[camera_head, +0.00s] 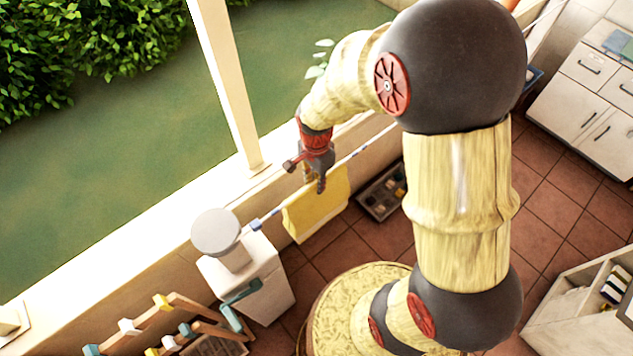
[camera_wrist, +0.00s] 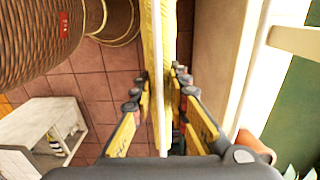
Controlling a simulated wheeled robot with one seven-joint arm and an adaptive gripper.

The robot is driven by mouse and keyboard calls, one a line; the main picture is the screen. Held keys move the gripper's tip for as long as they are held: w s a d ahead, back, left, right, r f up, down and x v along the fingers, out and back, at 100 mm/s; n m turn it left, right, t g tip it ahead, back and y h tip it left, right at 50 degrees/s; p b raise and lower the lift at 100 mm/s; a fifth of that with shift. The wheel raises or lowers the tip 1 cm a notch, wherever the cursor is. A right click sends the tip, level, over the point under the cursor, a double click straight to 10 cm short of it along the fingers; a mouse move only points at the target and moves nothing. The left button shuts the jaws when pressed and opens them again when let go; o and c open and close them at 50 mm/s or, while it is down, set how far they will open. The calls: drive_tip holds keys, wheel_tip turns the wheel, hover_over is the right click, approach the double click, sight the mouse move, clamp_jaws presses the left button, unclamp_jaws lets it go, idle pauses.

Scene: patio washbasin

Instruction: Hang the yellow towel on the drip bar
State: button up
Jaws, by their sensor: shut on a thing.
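The yellow towel (camera_head: 316,212) hangs in a folded panel at the drip bar (camera_head: 268,216), with its lower edge free above the floor. My gripper (camera_head: 318,186) points down at the towel's top edge and is shut on the towel. In the wrist view the towel (camera_wrist: 172,40) is a narrow yellow strip between the fingers (camera_wrist: 158,92). A thin pale bar (camera_wrist: 160,110) runs lengthwise beside it there. The gripper hides part of the top edge, and I cannot tell how far the towel lies over the bar.
A white pedestal with a round grey top (camera_head: 215,232) stands near the bar's left end. A wooden rack with coloured pegs (camera_head: 160,302) is at lower left. A dark tray (camera_head: 382,192) lies on the tiles behind the towel. A low wall and post border the right in the wrist view.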

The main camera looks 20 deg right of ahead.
clamp_jaws()
wheel_tip(320, 180, up, 29)
drive_tip(key=p, duration=0.8)
drive_tip(key=shift+p, duration=0.3)
idle(0.5)
drive_tip(key=s+d, duration=0.2)
drive_tip(key=s, duration=0.6)
drive_tip(key=s+d+b, duration=0.1)
drive_tip(key=s+d, duration=0.2)
drive_tip(key=s, duration=0.5)
drive_tip(key=shift+r, duration=0.45)
drive_tip(key=shift+d+f, duration=0.1)
drive_tip(key=shift+d, duration=0.05)
